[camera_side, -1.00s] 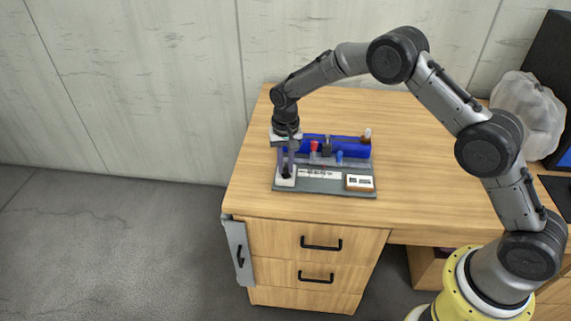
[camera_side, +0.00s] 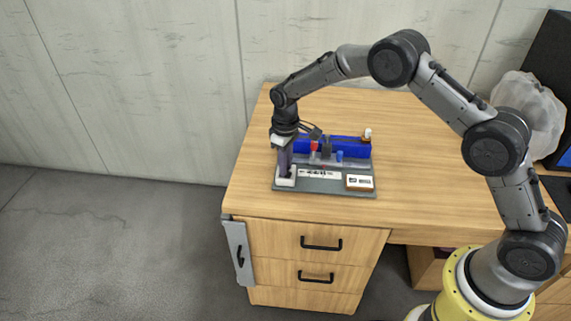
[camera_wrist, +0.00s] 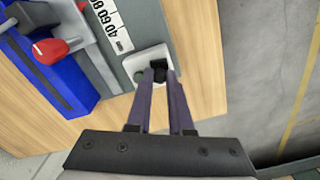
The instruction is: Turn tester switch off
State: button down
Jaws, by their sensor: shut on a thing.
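The tester is a grey base plate (camera_side: 325,188) on the desk; part of it also shows in the wrist view (camera_wrist: 97,60). At its front left corner is a white switch housing (camera_side: 287,183), also in the wrist view (camera_wrist: 146,57), with a small dark switch knob (camera_wrist: 158,73). My gripper (camera_side: 285,172) points down over the housing. In the wrist view, its purple-grey fingers (camera_wrist: 159,77) are closed on the dark knob, one on each side. The fingers partly hide the knob, so its exact angle cannot be told.
A blue block (camera_side: 345,150) with a red knob (camera_wrist: 48,47) stands behind the switch. A numbered scale (camera_wrist: 108,22) and a small display (camera_side: 359,182) are on the plate. The desk's left edge is close to the tester. A clear bag (camera_side: 527,105) is far right.

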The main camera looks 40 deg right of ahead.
jog(key=shift+n, duration=0.9)
jog(key=c, duration=0.8)
grip_release()
jog(key=shift+r, duration=0.1)
notch_tip(320, 180, up, 14)
jog(key=shift+f, duration=0.15)
